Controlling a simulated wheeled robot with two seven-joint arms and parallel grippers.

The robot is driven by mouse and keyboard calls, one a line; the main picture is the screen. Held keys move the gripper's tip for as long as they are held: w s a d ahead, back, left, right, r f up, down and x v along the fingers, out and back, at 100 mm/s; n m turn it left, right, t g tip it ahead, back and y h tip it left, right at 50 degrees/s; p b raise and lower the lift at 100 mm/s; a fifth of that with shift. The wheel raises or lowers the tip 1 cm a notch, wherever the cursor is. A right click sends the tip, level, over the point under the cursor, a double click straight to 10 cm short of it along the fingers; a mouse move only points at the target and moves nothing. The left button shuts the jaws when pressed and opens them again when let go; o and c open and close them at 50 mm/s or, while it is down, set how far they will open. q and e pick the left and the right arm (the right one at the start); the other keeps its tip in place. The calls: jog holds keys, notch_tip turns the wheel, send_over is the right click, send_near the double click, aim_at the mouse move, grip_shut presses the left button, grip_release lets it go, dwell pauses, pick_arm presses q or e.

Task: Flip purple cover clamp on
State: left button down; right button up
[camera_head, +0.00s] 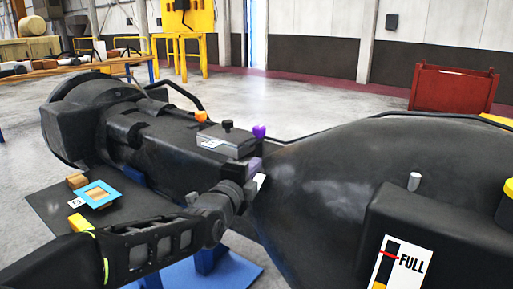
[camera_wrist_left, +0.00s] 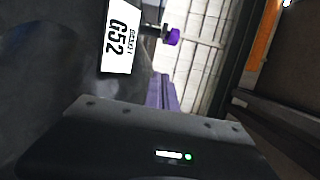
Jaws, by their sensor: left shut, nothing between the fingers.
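The purple knob also shows in the left wrist view (camera_wrist_left: 172,37), on a dark stem beside a white label reading G52. My left gripper (camera_head: 250,170) is shut and empty, just below the purple knob and apart from it. A purple-grey strip at the gripper's tip also shows in the left wrist view (camera_wrist_left: 162,92); I cannot tell whether it is finger or clamp. My right gripper is out of view.
An orange knob (camera_head: 200,116) and a black knob (camera_head: 227,125) stand on the machine. A large rounded black casting (camera_head: 345,165) with a FULL gauge fills the right. A red crate (camera_head: 452,90) stands behind.

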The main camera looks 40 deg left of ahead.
pick_arm(q)
jog(key=p+x, duration=0.2)
jog(key=x, duration=0.8)
jog(key=shift+w+p, duration=0.1)
jog(key=shift+p, duration=0.25)
jog(key=a+p, duration=0.1)
jog(key=a, duration=0.2)
jog(key=shift+a, duration=0.45)
jog(key=shift+s+a, duration=0.15)
jog(key=shift+s, duration=0.1)
